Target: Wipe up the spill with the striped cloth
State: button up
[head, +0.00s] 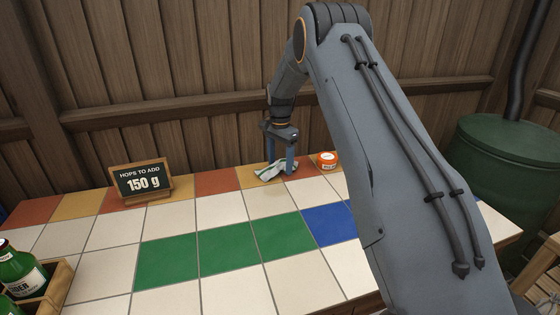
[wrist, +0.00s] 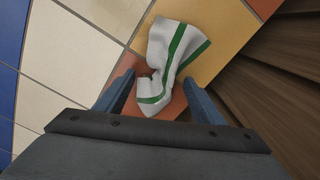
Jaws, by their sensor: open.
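The striped cloth (head: 267,172), white with green stripes, lies crumpled near the back edge of the tiled table (head: 97,265). It also shows in the wrist view (wrist: 172,62), over yellow and orange tiles. My gripper (head: 283,172) points down at the cloth. In the wrist view my gripper (wrist: 160,92) is open, with one finger on each side of the cloth's near end. I cannot tell whether the fingers touch it. No spill can be made out; my arm hides part of the table's right side.
A wooden crate with green bottles (head: 60,285) is at front left. A wooden fence (head: 200,90) rises behind. The table's middle is clear.

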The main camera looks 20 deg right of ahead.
jog(key=shift+f, duration=0.35)
grip_shut()
jog(key=shift+r+p, duration=0.1)
jog(key=shift+p, duration=0.45)
